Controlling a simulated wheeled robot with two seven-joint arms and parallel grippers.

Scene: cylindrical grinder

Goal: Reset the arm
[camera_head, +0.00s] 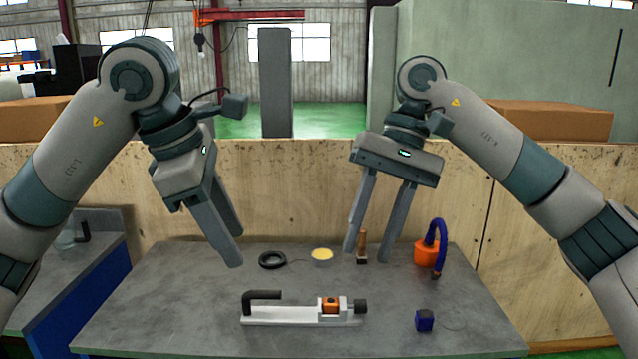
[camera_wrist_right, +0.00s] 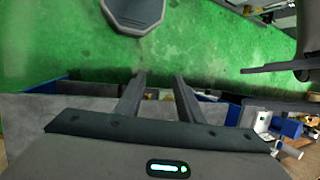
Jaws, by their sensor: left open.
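My left gripper (camera_head: 236,250) hangs in the air over the left back part of the grey table (camera_head: 200,315). Its fingers point down and to the right; it is open and empty. My right gripper (camera_head: 372,252) is held over the back middle of the table, fingers pointing down and spread apart with nothing between them. Its fingers also show in the right wrist view (camera_wrist_right: 160,80), apart and empty. Both arms are raised and bent, one at each side of the head view. Neither gripper touches anything on the table.
A white fixture (camera_head: 285,316) with a black handle and orange block lies mid-table. Behind it are a black ring (camera_head: 272,260), a yellow-topped disc (camera_head: 322,255) and a wooden-handled brush (camera_head: 361,250). An orange unit with blue hose (camera_head: 427,252) and a blue cube (camera_head: 424,321) stand right.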

